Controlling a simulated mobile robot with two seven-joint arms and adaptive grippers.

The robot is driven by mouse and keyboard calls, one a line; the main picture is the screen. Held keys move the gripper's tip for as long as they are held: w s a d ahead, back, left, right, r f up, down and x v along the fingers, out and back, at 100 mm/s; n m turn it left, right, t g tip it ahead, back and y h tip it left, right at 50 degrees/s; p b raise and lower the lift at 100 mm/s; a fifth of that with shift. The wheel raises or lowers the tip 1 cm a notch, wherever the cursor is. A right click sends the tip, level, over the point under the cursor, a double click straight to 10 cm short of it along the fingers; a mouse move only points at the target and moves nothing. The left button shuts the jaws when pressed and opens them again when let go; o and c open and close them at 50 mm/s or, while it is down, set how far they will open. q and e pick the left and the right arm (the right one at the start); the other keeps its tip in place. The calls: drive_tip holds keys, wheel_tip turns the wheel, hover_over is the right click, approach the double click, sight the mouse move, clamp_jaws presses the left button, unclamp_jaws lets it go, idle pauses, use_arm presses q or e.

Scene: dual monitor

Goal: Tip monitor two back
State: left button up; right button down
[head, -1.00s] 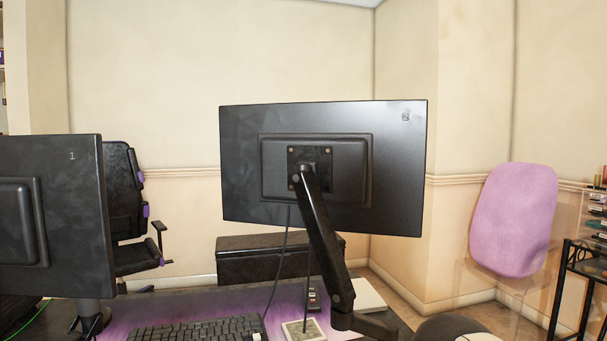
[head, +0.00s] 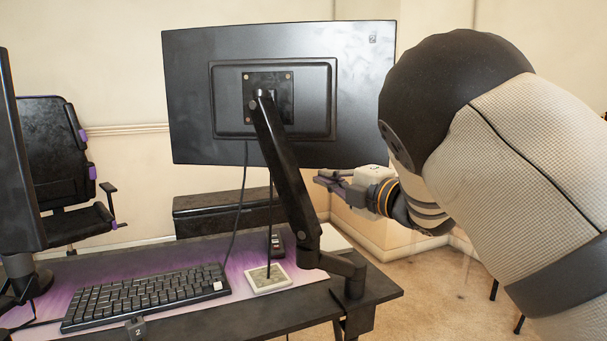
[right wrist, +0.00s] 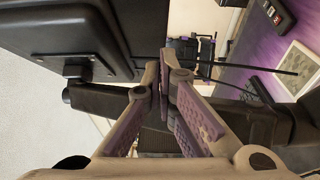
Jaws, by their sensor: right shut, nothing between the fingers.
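Monitor two (head: 350,75), a black screen seen from behind with a small "2" at its upper right, hangs on a black monitor arm (head: 290,165) above the desk. Its lower back and the mount also show in the right wrist view (right wrist: 60,38). My right gripper (head: 318,178) is shut and empty, just below the lower right part of the monitor in the head view. In the right wrist view its fingers (right wrist: 163,85) are together beside the monitor arm. I cannot tell whether they touch anything. My left gripper is not in view.
Monitor one (head: 18,160) stands at the left edge. A keyboard (head: 150,295), a small pale square pad (head: 267,278) and a small dark device (head: 277,245) lie on the desk (head: 385,285). A black chair (head: 60,170) is behind. Cables hang below monitor two.

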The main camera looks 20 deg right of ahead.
sight(305, 159)
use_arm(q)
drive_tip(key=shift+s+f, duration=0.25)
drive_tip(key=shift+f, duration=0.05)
use_arm(e)
drive_tip(key=x, duration=0.8)
use_arm(q)
drive_tip(key=shift+b, duration=0.3)
use_arm(e)
drive_tip(key=shift+w+f, duration=0.15)
drive_tip(key=w+b, duration=0.1)
drive_tip(key=w+d+r+n+t+b, duration=0.1)
drive_tip(key=w+d+n+b, duration=0.1)
drive_tip(key=shift+r+t, duration=0.3)
drive_tip(key=shift+t, duration=0.1)
drive_tip(key=shift+w+d, duration=0.45)
drive_tip(key=shift+w, duration=0.3)
drive_tip(key=shift+s+a+r, duration=0.1)
drive_tip(key=shift+s+r, duration=0.05)
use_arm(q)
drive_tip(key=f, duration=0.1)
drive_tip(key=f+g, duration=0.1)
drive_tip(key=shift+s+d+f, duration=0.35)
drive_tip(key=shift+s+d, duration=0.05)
use_arm(e)
drive_tip(key=shift+s+f, duration=0.1)
drive_tip(key=shift+f, duration=0.15)
